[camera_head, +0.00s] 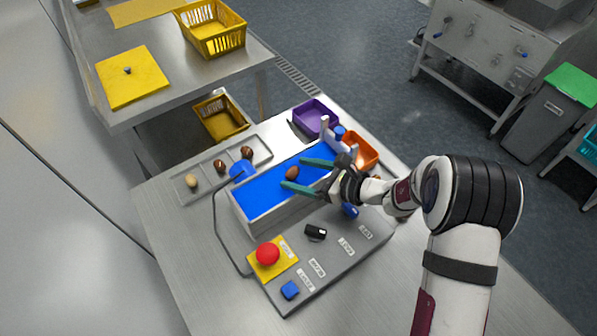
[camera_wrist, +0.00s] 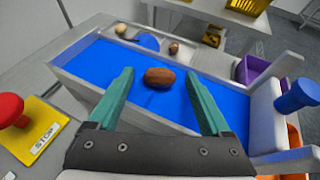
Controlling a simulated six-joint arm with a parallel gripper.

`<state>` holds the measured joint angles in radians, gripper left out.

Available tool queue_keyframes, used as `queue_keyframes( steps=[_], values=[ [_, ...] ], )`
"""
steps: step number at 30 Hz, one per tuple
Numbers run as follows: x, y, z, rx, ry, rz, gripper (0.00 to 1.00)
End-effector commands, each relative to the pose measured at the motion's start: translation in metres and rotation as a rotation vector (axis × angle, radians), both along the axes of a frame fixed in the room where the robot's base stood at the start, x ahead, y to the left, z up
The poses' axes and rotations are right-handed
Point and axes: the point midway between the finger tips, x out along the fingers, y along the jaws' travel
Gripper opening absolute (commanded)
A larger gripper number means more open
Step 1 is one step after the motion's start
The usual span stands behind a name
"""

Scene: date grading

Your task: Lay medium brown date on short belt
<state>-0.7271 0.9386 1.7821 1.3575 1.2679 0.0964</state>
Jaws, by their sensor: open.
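A brown date (camera_head: 292,173) rests on the blue short belt (camera_head: 262,197), near the middle of the belt's length. In the wrist view the date (camera_wrist: 159,78) lies on the blue belt surface (camera_wrist: 105,68), ahead of and between my fingers. My gripper (camera_head: 294,173) is open, with its green fingers over the belt on either side of the date. A visible gap separates each finger from the date in the wrist view (camera_wrist: 163,92). Whether the fingertips touch the belt is hard to tell.
A grey tray (camera_head: 205,182) behind the belt holds a pale date (camera_head: 191,181) and darker dates (camera_head: 219,166). A purple bin (camera_head: 315,117) and an orange bin (camera_head: 360,150) stand at the belt's far right end. A red stop button (camera_head: 267,254) stands in front.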

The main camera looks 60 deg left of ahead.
Motion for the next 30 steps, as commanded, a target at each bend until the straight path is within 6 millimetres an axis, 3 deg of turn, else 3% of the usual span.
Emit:
queue_keyframes(
  steps=[9,13,19,22,25,27,30],
  values=[
    [0.031,-0.073,0.033,0.002,-0.002,-0.006,0.82],
    [0.038,-0.091,0.041,0.001,-0.001,-0.003,0.82],
    [0.040,-0.098,0.045,0.000,-0.007,0.003,0.82],
    [0.036,-0.120,0.069,-0.013,-0.083,0.049,0.82],
    [0.018,-0.177,0.111,-0.080,-0.262,0.160,0.82],
    [-0.004,-0.231,0.132,-0.172,-0.414,0.253,0.82],
    [-0.040,-0.308,0.143,-0.353,-0.606,0.372,0.82]
  ],
)
